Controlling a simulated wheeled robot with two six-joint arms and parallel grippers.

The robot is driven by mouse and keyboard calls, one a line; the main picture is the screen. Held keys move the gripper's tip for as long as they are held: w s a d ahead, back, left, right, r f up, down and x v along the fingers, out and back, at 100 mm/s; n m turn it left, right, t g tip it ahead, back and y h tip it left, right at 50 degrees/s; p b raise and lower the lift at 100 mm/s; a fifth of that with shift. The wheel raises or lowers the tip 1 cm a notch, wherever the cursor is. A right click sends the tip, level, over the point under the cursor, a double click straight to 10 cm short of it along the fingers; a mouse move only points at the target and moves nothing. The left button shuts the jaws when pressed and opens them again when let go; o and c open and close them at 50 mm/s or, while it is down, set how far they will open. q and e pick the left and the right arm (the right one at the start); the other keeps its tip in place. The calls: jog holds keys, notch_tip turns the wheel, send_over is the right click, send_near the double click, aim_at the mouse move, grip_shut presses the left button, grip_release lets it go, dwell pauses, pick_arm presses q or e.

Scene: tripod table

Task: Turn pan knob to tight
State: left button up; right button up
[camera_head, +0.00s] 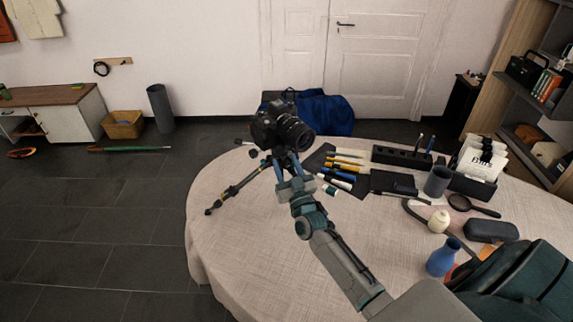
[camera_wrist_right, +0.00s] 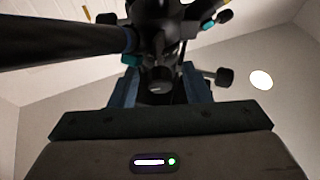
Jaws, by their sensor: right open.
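A black camera (camera_head: 280,128) sits on top of a small tripod (camera_head: 238,187), whose leg with yellow bands reaches left on the round table. My right gripper (camera_head: 287,162) is just below the camera, at the tripod head, and hides much of it. In the right wrist view, my right gripper's blue fingers (camera_wrist_right: 160,90) are apart, with a dark round knob (camera_wrist_right: 160,84) between them, probably the pan knob. I cannot tell whether they touch it. Another dark knob (camera_wrist_right: 225,77) sticks out to the right. My left gripper is not in view.
The round table (camera_head: 225,255) has a light cloth, bare at the front left. Pens (camera_head: 345,162), a grey cup (camera_head: 437,181), a magnifier (camera_head: 470,205) and a blue vase (camera_head: 443,257) stand or lie right of the tripod. In the wrist view, a dark tube (camera_wrist_right: 65,48) crosses at upper left.

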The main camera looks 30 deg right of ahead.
grip_shut()
jog(key=shift+r+m+h+p, duration=0.25)
jog(key=shift+m+h+p, duration=0.35)
jog(key=shift+m+p, duration=0.35)
jog(key=shift+f+m+h, duration=0.15)
jog(key=shift+m+h, duration=0.45)
jog(key=shift+m, duration=0.45)
jog(key=shift+f, duration=0.1)
grip_release()
